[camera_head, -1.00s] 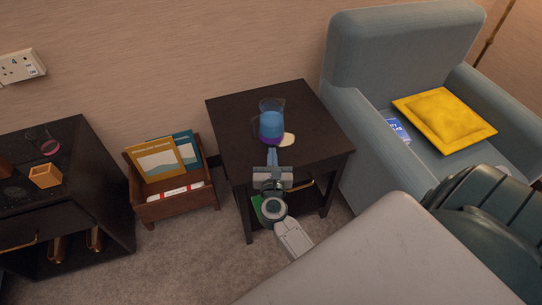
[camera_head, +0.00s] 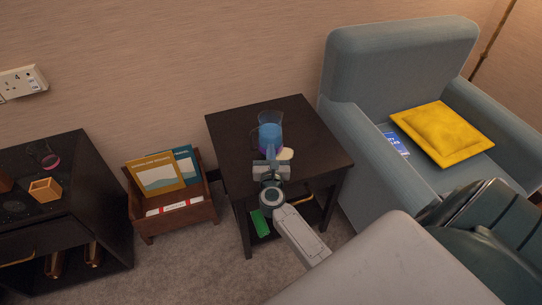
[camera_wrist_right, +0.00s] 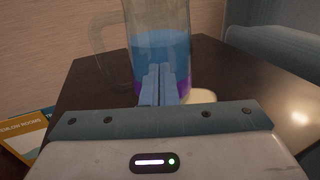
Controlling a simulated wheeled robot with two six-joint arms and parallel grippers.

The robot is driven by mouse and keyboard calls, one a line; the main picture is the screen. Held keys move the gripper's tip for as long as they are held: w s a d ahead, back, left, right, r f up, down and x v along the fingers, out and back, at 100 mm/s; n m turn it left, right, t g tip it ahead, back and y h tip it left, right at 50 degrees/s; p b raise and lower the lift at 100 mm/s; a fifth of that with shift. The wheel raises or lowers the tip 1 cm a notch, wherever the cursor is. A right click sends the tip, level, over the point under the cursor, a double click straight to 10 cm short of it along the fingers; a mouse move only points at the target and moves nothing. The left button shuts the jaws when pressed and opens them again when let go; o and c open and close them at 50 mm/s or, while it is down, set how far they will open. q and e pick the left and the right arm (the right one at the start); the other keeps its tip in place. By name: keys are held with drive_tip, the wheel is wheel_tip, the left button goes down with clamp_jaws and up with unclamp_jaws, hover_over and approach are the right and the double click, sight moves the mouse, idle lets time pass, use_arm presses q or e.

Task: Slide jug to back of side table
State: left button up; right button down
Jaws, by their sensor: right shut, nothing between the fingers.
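The jug (camera_head: 270,130) is clear with blue and purple contents and stands upright on the dark side table (camera_head: 232,140), around the middle of its top. Its handle is on the left side in the right wrist view, where the jug (camera_wrist_right: 160,43) stands straight ahead of the fingers. My right gripper (camera_head: 271,153) is shut and empty, at the near side of the jug. Its fingertips (camera_wrist_right: 158,72) overlap the jug's lower front; I cannot tell if they touch it. My left gripper is not in view.
A pale round item (camera_head: 286,154) lies on the table just right of the jug. The table behind the jug is clear up to the wall. A grey armchair (camera_head: 345,115) stands close on the right, a wooden magazine box (camera_head: 150,225) on the left. A green item (camera_head: 260,223) is below.

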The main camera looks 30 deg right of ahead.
sight(270, 118)
drive_tip(key=b+x, duration=0.4)
drive_tip(key=x, duration=1.3)
drive_tip(key=shift+f, duration=0.1)
drive_tip(key=shift+w+d+b, duration=0.25)
drive_tip(key=shift+w+b, duration=0.15)
drive_tip(key=shift+w, duration=0.05)
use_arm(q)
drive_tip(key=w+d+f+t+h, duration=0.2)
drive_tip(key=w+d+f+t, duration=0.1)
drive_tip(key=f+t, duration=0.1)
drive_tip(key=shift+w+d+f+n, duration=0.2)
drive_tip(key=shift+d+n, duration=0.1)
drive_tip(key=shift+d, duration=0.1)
